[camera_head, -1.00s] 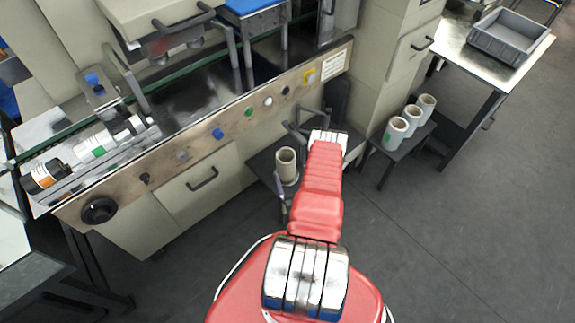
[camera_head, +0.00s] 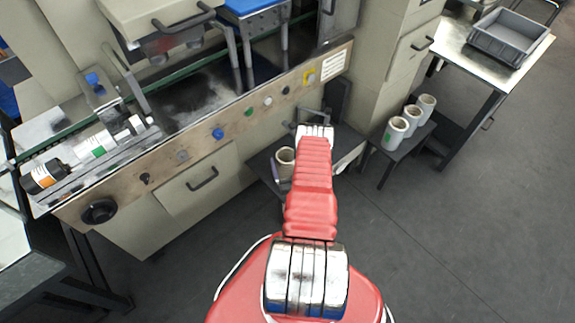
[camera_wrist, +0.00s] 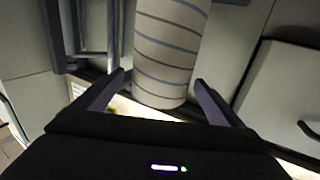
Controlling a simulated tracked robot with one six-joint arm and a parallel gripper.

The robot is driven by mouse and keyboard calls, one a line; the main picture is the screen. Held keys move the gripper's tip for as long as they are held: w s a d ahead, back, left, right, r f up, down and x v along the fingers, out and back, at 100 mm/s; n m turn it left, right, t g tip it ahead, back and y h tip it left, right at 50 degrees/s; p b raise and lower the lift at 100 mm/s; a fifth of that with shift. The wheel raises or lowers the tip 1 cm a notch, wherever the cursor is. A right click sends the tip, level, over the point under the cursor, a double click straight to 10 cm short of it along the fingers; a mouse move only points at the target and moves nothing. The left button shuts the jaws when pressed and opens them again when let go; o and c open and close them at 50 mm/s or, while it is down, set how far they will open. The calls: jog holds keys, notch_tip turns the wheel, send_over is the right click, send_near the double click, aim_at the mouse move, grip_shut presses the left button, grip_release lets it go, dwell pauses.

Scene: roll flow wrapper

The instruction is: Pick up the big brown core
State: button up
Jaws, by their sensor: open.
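The big brown core (camera_head: 284,171) is a hollow beige-tan tube standing upright on a low dark stand below the machine front. My arm partly covers its right side in the head view. In the wrist view, a pale tube with spiral stripes, which looks like this core (camera_wrist: 166,52), lies between the fingers of my gripper (camera_wrist: 160,78). The fingers are spread on either side of it, with a visible gap at each side. My gripper is open and holds nothing. In the head view the gripper is mostly hidden behind my arm's end.
The machine's front panel (camera_head: 180,156) with knobs and buttons rises behind the stand (camera_head: 262,165). Several white rolls (camera_head: 396,134) stand on a small table to the right. A grey crate (camera_head: 507,58) sits on a bench further right. The floor at lower right is clear.

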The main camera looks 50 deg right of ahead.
jog(key=shift+x, duration=0.95)
jog(key=shift+c, duration=0.2)
jog(key=c, duration=1.6)
jog(key=shift+r, duration=5)
